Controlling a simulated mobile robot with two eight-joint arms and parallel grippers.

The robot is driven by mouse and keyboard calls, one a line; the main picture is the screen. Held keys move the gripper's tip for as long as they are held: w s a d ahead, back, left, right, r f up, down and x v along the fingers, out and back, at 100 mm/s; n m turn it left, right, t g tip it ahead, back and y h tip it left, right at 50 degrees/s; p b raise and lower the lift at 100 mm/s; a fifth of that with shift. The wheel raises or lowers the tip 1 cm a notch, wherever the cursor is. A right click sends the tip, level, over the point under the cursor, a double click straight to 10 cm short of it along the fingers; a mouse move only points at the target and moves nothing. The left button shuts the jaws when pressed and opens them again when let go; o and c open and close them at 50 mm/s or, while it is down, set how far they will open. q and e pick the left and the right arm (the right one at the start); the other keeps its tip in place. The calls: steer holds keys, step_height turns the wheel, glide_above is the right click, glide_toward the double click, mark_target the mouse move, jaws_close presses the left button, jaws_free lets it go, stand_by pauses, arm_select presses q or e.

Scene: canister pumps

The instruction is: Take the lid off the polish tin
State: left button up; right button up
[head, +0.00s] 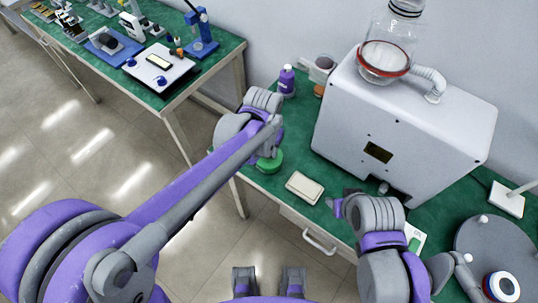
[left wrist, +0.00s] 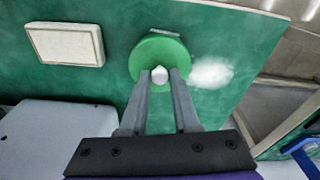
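The polish tin (head: 270,163) shows as a round green disc near the left front edge of the green table, partly hidden by my left wrist. In the left wrist view its round green lid (left wrist: 158,52) has a small white knob (left wrist: 158,75). My left gripper (left wrist: 160,76) is at the lid, with one grey finger on each side of the knob. The gap is narrow; I cannot tell whether the fingers press on the knob. The tin's body is hidden under the lid. My right gripper (head: 338,207) is over the table in front of the white machine, its fingers mostly hidden.
A cream rectangular block (head: 304,187) lies right of the tin. The large white machine (head: 400,135) stands behind it. A purple bottle (head: 287,80) stands at the back left. Another green workbench (head: 130,70) is at the upper left, across a floor gap.

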arm_select(q)
jaws_close()
